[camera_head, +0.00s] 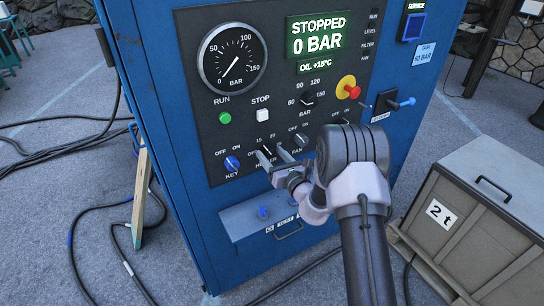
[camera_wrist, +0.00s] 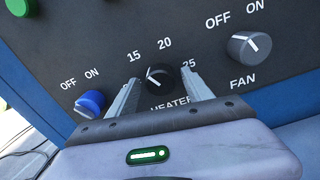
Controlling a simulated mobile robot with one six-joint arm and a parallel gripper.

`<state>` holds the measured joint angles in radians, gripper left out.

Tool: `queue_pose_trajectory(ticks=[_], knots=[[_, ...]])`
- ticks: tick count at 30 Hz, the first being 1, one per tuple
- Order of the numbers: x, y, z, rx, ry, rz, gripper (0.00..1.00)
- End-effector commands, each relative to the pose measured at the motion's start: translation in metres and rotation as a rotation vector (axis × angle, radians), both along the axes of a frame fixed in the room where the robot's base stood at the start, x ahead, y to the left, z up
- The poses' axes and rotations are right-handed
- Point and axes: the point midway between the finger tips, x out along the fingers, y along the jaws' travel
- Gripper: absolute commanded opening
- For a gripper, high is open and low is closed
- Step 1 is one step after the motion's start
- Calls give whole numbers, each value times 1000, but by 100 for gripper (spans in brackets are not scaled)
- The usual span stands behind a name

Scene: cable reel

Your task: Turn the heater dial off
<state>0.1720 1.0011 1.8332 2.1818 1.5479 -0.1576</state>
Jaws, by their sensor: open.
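The heater dial (camera_wrist: 160,76) is a small black knob with a white pointer mark, on the dark control panel of a blue cabinet. In the wrist view its mark slants up and left, roughly toward the 15 side; the exact setting is hard to tell. My gripper (camera_wrist: 160,82) is open, with one finger on the left and one on the right of the dial. Whether either finger touches it I cannot tell. In the head view my gripper (camera_head: 272,150) reaches the panel at the heater dial and partly covers it. The OFF label is largely hidden behind the left finger.
The blue key knob (camera_wrist: 91,102) is close left of my fingers, and the fan knob (camera_wrist: 249,47) is to the right. The bar knob (camera_head: 308,99) and a red emergency button (camera_head: 353,92) are above. The display (camera_head: 318,35) reads STOPPED, 0 BAR. A grey crate (camera_head: 470,225) stands right.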

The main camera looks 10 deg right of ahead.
Motion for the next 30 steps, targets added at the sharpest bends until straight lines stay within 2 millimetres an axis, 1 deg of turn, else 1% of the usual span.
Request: queue_pose_trajectory(ticks=[4, 5, 6, 8, 9, 11, 12, 13, 14, 23, 30], knots=[[0, 0, 0, 0, 0, 0, 59], [0, 0, 0, 0, 0, 0, 55], [0, 0, 0, -1, 0, 0, 47], [0, 0, 0, -1, 0, 1, 36], [0, 0, 0, -1, 0, 1, 28], [-1, 0, 0, -1, 0, 1, 16], [-1, 0, 0, -1, 0, 1, 8], [-1, 0, 0, -1, 0, 1, 2], [-1, 0, 0, -1, 0, 1, 0], [-1, 0, -1, -46, -15, 1, 0], [-1, 0, -2, -194, -63, 1, 0]])
